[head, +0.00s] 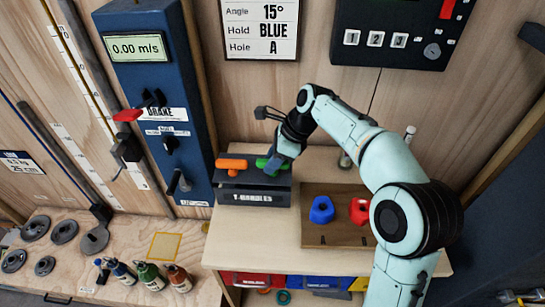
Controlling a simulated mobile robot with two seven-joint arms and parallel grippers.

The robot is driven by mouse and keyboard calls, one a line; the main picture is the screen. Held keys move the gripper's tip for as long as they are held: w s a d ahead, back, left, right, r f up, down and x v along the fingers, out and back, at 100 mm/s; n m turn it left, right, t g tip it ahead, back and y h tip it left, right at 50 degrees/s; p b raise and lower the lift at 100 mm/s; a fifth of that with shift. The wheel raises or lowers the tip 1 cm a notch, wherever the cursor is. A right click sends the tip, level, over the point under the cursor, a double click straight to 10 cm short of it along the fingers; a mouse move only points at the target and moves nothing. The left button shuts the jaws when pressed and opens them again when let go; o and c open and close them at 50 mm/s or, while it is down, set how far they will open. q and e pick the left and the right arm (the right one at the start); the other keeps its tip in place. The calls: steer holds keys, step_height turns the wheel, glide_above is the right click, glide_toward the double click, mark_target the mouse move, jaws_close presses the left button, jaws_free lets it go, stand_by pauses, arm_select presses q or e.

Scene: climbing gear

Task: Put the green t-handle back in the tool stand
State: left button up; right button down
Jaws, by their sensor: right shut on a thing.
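The tool stand (254,197) is a dark box labelled T-HANDLES on the wooden bench, beside the blue column. An orange t-handle (231,164) sits at its left side. The green t-handle (263,163) is at the right side of the stand's top. My right gripper (277,164) comes down over it from the upper right and is shut on it. The gripper covers part of the green grip. The handle's shaft is hidden, so I cannot tell whether it is in a hole. My left gripper is out of view.
A wooden board (336,231) with a blue hold (321,210) and a red hold (360,211) lies right of the stand. The blue brake column (156,100) rises close on the left. Several bottles and discs stand on the lower-left bench. Bare bench lies in front of the stand.

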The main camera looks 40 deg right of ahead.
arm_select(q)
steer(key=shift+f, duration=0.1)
arm_select(e)
steer(key=shift+f, duration=0.2)
steer(key=c, duration=0.8)
jaws_free()
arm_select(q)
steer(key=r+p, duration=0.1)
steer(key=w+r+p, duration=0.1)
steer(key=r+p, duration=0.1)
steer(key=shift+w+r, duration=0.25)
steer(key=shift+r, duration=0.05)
arm_select(e)
steer(key=v, duration=1.3)
steer(key=shift+d+r, duration=0.1)
steer(key=shift+r, duration=0.1)
